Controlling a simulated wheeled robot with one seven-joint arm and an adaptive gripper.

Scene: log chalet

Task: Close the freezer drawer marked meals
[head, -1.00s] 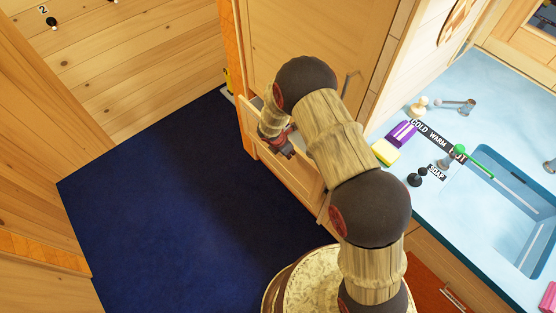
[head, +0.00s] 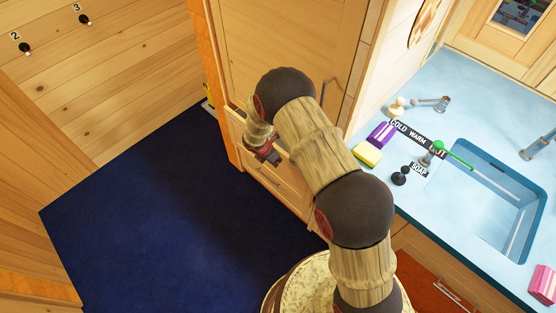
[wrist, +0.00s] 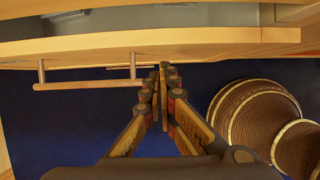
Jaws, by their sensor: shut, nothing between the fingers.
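A wooden freezer drawer (wrist: 215,42) crosses the top of the wrist view, partly open. A strip of its pale grey inside shows behind its front. Its bar handle (wrist: 88,86) is left of my gripper. My gripper (wrist: 164,70) is shut and empty, its fingertips at the outer face of the drawer front, right of the handle. Whether they touch it is not clear. In the head view my gripper (head: 268,153) is beside the low drawers under the tall wooden door, and it and my arm cover much of the open drawer. No drawer marking is readable.
Dark blue floor (head: 150,235) lies clear left of the drawers. A blue counter (head: 420,110) with a sink (head: 490,200), sponge (head: 367,153) and taps is at right. A plank wall with numbered hooks (head: 84,19) stands at the back left.

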